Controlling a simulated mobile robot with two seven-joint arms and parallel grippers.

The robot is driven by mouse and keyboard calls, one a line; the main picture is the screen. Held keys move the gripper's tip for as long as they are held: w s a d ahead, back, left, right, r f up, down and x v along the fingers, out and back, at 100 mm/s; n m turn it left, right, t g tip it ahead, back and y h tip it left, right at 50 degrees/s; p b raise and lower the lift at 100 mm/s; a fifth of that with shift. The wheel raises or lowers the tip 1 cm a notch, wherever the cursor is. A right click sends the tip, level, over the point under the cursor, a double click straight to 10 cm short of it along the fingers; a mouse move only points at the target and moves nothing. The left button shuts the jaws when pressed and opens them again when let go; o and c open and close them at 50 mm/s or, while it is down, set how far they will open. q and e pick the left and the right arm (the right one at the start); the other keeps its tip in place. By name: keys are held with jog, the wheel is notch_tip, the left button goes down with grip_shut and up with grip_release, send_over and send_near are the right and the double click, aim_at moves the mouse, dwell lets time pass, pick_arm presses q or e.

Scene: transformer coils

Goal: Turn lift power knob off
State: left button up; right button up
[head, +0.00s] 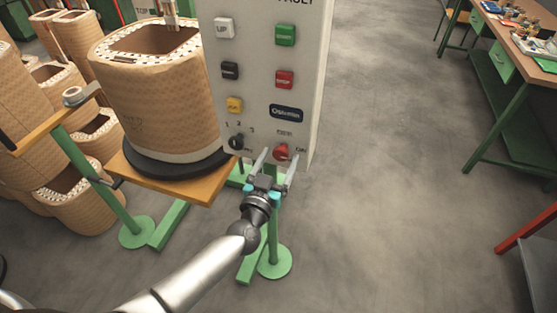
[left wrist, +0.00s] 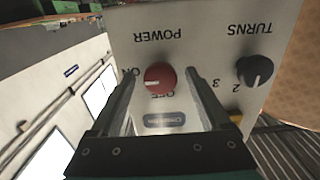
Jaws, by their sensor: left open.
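The red power knob (head: 281,152) sits at the lower right of the light grey control panel (head: 262,60). In the left wrist view, where the lettering is upside down, the red knob (left wrist: 159,77) shows below the word POWER, with ON and OFF marks partly hidden. My left gripper (head: 278,161) is open, its two fingers spread on either side of the red knob. I cannot tell whether either finger touches it. My right gripper is not in view.
A black turns knob (head: 236,142) sits left of the red knob. Several push buttons, including a red one (head: 285,80), are above. A large coil (head: 160,90) stands on a wooden platform (head: 190,186) at the left. Open floor lies right, before green workbenches (head: 510,75).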

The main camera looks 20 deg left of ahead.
pick_arm(q)
jog(key=shift+w, duration=0.15)
grip_shut()
dwell(0.7)
